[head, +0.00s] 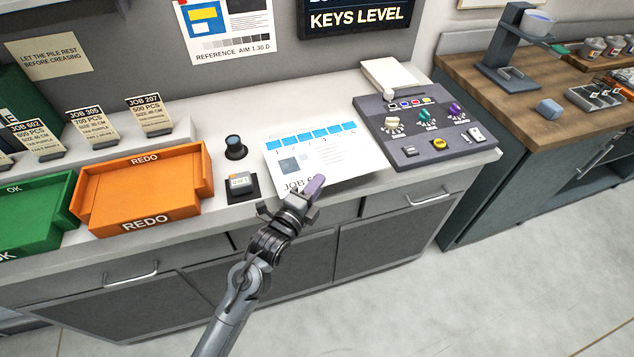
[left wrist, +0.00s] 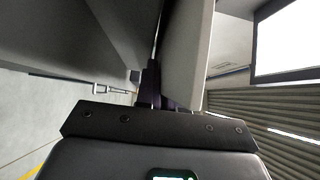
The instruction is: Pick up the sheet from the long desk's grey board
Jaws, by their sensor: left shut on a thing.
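The sheet (head: 318,152) is white with a row of blue patches, a grey square and printed "JOB" text. It lies over the long desk's (head: 285,95) front part, left of the control panel. My left gripper (head: 314,187) is at the sheet's front edge, shut on it, and its fingers cover part of the printed text. In the left wrist view the dark fingers (left wrist: 152,88) show end-on beside the pale desk edge; the sheet is hard to make out there. I cannot make out the grey board beneath the sheet. My right gripper is not in view.
A control panel (head: 424,127) with knobs stands right of the sheet. A small device with a display (head: 240,184) and a black round knob (head: 235,147) stand left of it. Orange (head: 145,185) and green (head: 30,212) trays are further left. Drawer handles (head: 428,197) stick out below.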

